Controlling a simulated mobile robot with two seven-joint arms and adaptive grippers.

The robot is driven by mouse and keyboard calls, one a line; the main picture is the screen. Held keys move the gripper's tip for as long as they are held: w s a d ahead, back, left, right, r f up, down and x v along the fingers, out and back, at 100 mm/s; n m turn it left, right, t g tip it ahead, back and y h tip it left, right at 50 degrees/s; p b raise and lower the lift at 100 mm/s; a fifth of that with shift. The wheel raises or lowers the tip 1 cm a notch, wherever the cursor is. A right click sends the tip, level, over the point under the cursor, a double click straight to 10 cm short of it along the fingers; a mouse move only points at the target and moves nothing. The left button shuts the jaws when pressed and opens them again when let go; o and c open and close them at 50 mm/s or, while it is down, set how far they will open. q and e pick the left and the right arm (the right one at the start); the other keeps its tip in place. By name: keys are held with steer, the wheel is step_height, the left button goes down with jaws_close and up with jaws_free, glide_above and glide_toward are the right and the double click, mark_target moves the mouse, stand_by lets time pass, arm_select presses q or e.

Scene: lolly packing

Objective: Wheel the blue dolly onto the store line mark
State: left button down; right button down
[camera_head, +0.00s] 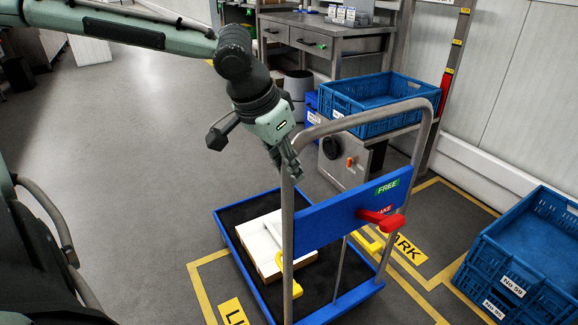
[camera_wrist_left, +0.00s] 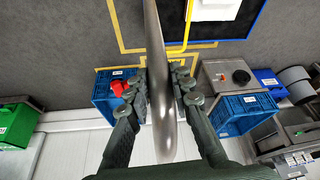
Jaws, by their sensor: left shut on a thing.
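The blue dolly (camera_head: 228,238) has a black deck and a grey hoop handle (camera_head: 422,135) with a blue panel (camera_head: 330,220). A green FREE label and a partly covered red label are on the panel, with a red lever (camera_head: 383,221) by the red one. My left gripper (camera_head: 290,172) is shut on the handle's left post; the grey bar (camera_wrist_left: 160,60) runs between its fingers (camera_wrist_left: 162,85) in the left wrist view. Yellow floor lines (camera_head: 200,290) with partly hidden lettering (camera_head: 408,250) flank the dolly. I cannot tell which is the store line mark. My right gripper is out of view.
A white-topped block (camera_head: 268,237) lies on the dolly deck. Stacked blue crates (camera_head: 515,262) stand at right. A blue crate (camera_head: 375,97) sits on a steel unit (camera_head: 345,165) behind the dolly. A workbench (camera_head: 325,30) is at the back. The floor at left is open.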

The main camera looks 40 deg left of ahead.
arm_select(q)
steer(key=shift+a+f, duration=0.15)
steer(key=shift+s, duration=0.15)
steer(key=s+d+b, duration=0.2)
steer(key=s+d, duration=0.1)
steer(key=d, duration=0.4)
steer(key=s+d+b, duration=0.2)
steer(key=s+d, duration=0.1)
steer(key=d, duration=0.5)
steer(key=shift+d+r, duration=0.15)
steer(key=shift+r, duration=0.05)
steer(key=c, duration=1.3)
jaws_free()
steer(key=shift+w, duration=0.2)
steer(key=shift+o, duration=0.2)
steer(key=shift+s, duration=0.1)
